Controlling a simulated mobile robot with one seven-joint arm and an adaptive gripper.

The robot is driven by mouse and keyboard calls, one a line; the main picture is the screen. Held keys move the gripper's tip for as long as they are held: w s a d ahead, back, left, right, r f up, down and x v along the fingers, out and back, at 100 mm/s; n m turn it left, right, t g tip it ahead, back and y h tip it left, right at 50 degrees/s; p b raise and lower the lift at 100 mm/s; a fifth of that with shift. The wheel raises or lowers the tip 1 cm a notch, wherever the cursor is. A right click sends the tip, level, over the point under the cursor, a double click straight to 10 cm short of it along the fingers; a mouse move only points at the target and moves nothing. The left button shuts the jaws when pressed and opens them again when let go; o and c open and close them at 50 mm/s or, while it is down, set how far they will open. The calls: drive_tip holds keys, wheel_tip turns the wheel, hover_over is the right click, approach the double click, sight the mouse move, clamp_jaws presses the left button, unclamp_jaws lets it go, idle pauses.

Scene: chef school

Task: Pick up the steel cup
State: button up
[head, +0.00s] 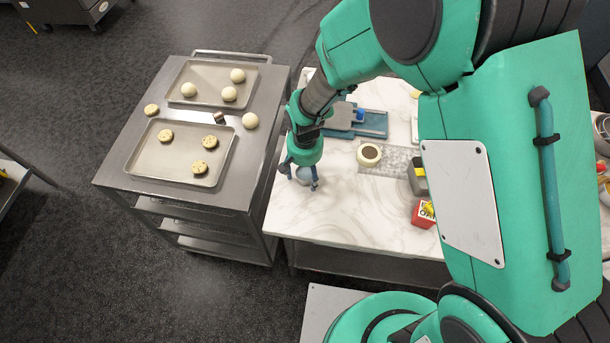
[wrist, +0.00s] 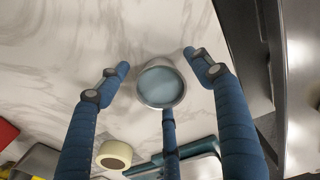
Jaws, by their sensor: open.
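The steel cup (wrist: 161,84) stands on the marble table and shows its round open mouth in the wrist view. In the head view the cup (head: 304,175) sits near the table's left edge, partly hidden by my fingers. My gripper (wrist: 156,72) is open, with blue fingers on the left and right of the cup and a third finger below it in the picture. In the head view my gripper (head: 302,182) is directly over the cup. I see gaps between the side fingers and the cup; whether the third finger touches it I cannot tell.
A steel cart (head: 110,174) with trays of dough balls and cookies stands close to the left. The table's front is clear.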

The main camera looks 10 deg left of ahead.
sight(305, 172)
drive_tip(key=c, duration=1.3)
drive_tip(key=shift+r, duration=0.75)
wheel_tip(305, 172, up, 2)
drive_tip(key=shift+r+p, duration=0.1)
drive_tip(key=shift+p, duration=0.2)
drive_tip(key=s+d, duration=0.2)
drive_tip(key=s, duration=0.2)
drive_tip(key=s+d+r, duration=0.1)
drive_tip(key=s+d, duration=0.2)
drive_tip(key=s, duration=0.2)
drive_tip(key=s+d, duration=0.3)
drive_tip(key=s, duration=0.1)
drive_tip(key=shift+s+d+r+p, duration=0.15)
drive_tip(key=shift+s+p, duration=0.2)
drive_tip(key=shift+p, duration=0.05)
